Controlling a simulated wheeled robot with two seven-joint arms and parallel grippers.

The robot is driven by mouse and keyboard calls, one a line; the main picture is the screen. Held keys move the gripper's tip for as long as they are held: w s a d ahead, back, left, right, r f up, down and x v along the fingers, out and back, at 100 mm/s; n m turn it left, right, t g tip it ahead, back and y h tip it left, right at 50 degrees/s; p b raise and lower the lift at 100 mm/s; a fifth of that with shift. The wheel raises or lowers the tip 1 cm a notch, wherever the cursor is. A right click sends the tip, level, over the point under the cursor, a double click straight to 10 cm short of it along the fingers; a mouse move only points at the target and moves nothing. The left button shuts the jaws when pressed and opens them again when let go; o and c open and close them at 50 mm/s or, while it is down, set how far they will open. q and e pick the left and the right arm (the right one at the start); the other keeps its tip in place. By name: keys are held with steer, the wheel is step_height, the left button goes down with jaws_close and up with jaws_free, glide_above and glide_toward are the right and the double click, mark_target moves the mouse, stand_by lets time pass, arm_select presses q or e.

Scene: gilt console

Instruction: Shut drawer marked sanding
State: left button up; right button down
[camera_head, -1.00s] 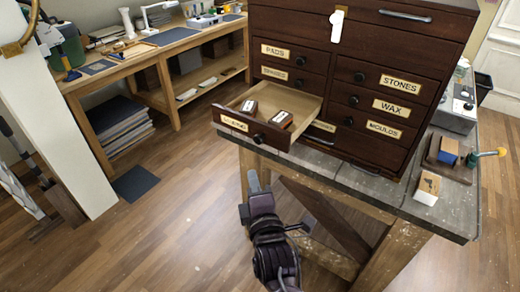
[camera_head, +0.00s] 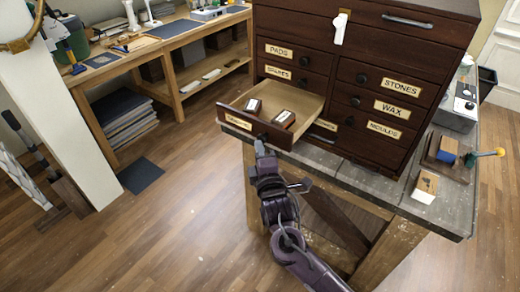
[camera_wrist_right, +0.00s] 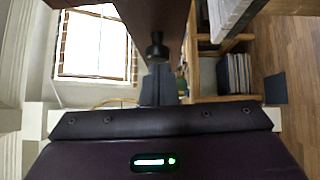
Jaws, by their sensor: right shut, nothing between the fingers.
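In the right wrist view the shut fingers (camera_wrist_right: 158,82) point at the dark knob (camera_wrist_right: 156,48), which looks very close to or touching the tips. My left gripper is out of view.
The chest stands on a grey workbench (camera_head: 345,178). A wooden block (camera_head: 426,186) and a blue-and-wood tool rest (camera_head: 448,152) lie on its right side. A second bench (camera_head: 180,42) stands at the back left. Open wooden floor lies in front.

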mark_target(301, 116)
steer(key=w+d+b, duration=0.3)
steer(key=w+d, duration=0.1)
steer(key=w, duration=0.1)
steer(key=w+d+b, duration=0.2)
steer(key=w+d, duration=0.2)
steer(key=w, duration=0.2)
steer(key=w+d+b, duration=0.3)
steer(key=w+d, duration=0.1)
steer(key=w, duration=0.2)
steer(key=shift+w+d+f+b, duration=0.15)
steer(key=shift+d+b, duration=0.2)
steer(key=shift+w+d, duration=0.2)
steer(key=shift+d+r, duration=0.15)
steer(key=shift+r, duration=0.2)
steer(key=shift+r, duration=0.15)
